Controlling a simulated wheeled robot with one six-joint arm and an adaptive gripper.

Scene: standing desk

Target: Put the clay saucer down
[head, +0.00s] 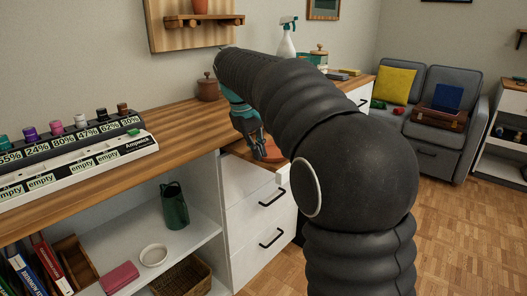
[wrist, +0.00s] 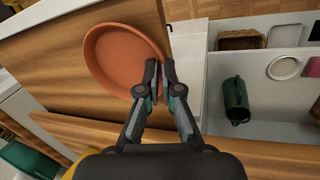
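The clay saucer (wrist: 113,57) is a round, shallow orange-brown dish, seen from above at the upper left of the wrist view. In the head view a small part of the saucer (head: 273,153) shows by my fingertips, the rest hidden behind my gripper and arm. My gripper (wrist: 160,76) has its fingers close together on the saucer's right rim, one finger inside and one outside. It also shows pointing down in the head view (head: 260,148). The saucer is over a wooden surface (wrist: 60,75); I cannot tell whether it touches it.
A lidded clay pot (head: 208,88) stands on the desk behind my gripper. White drawers (head: 255,205) are below, beside an open shelf with a green jug (head: 174,206). The desk between rack and pot is clear.

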